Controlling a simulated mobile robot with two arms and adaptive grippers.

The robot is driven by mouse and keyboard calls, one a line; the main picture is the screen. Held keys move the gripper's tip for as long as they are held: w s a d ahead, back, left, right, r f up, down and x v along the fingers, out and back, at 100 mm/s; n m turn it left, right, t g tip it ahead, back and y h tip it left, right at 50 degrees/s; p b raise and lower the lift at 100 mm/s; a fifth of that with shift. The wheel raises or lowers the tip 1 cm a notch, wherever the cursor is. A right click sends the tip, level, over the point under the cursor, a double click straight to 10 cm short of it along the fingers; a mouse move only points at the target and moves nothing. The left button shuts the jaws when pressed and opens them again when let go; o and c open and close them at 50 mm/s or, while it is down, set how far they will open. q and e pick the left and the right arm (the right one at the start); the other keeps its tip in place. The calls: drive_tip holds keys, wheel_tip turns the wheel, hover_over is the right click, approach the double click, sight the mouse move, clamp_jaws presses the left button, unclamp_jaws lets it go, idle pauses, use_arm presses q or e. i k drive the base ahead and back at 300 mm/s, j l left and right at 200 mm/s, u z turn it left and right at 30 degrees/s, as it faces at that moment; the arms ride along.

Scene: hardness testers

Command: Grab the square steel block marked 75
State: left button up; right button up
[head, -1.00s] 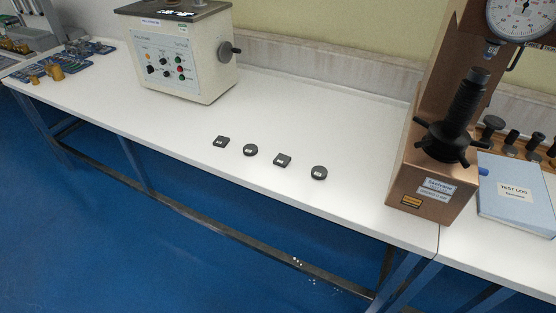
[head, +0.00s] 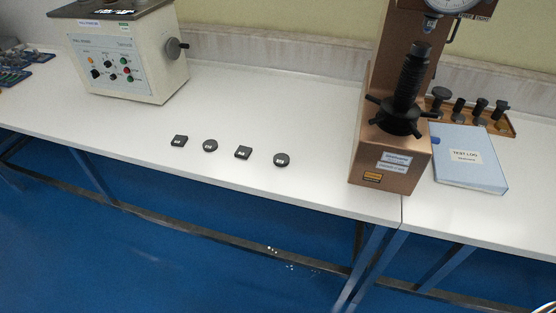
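Two dark square blocks lie flat on the white bench: a left square block (head: 179,141) and a right square block (head: 243,153). Two dark round blocks lie in the same row: one round block (head: 210,146) between the squares and another round block (head: 281,160) at the right end. Each carries a small white label on top. The numbers are too small to read, so I cannot tell which square is marked 75.
A cream control box (head: 125,58) stands at the back left of the white bench (head: 260,100). A copper-coloured hardness tester (head: 390,162) stands to the right of the blocks. A blue test log (head: 468,158) and a tray of several dark parts (head: 470,110) lie beyond it. The bench around the blocks is clear.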

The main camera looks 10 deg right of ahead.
sight(242, 152)
drive_tip(key=i+j, duration=0.2)
drive_tip(key=j, duration=0.15)
drive_tip(key=i+j+z, duration=0.4)
drive_tip(key=j, duration=0.2)
drive_tip(key=j+z, duration=0.2)
drive_tip(key=i+j+z, duration=0.2)
drive_tip(key=j, duration=0.25)
drive_tip(key=k, duration=0.1)
